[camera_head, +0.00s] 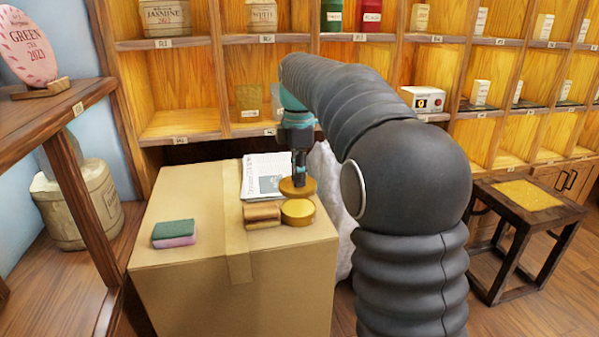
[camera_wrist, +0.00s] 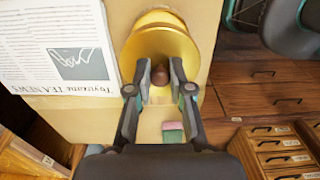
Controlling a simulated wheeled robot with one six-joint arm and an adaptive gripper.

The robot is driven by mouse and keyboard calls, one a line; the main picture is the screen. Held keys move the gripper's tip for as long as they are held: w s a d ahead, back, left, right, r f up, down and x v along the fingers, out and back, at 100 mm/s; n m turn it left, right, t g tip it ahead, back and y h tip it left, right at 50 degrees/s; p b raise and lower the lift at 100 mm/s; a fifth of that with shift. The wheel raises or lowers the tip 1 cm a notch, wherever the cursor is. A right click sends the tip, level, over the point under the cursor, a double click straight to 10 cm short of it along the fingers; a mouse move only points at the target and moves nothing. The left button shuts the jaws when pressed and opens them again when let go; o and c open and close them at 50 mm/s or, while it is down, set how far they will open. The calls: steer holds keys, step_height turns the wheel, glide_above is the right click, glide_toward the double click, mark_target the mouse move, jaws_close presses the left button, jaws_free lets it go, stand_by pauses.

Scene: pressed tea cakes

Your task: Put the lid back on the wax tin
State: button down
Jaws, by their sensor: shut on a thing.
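My gripper (camera_head: 299,178) points down over the cardboard box and is shut on the brown knob (camera_wrist: 160,74) of the round gold lid (camera_head: 297,188). The lid (camera_wrist: 160,44) fills the space past my fingertips (camera_wrist: 160,88) in the wrist view. The open-looking golden wax tin (camera_head: 298,212) stands on the box just in front of and below the lid in the head view. The lid overlaps the tin's back edge in that view. I cannot tell how large the gap between them is. The lid hides much of what lies beneath it in the wrist view.
A brown block (camera_head: 262,216) sits close left of the tin. A newspaper (camera_head: 260,167) lies behind. A green and pink sponge (camera_head: 174,233) lies at the left of the cardboard box (camera_head: 205,285). Shelves stand behind, and a stool (camera_head: 525,195) stands at right.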

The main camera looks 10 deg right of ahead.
steer(key=shift+f+b, duration=1.7)
steer(key=shift+f, duration=0.1)
steer(key=shift+f+b, duration=0.35)
steer(key=shift+f, duration=0.5)
steer(key=shift+d+p, duration=0.1)
steer(key=shift+p, duration=0.55)
steer(key=shift+f+p, duration=0.15)
steer(key=shift+p, duration=0.3)
stand_by(1.0)
steer(key=shift+c, duration=2.4)
jaws_free()
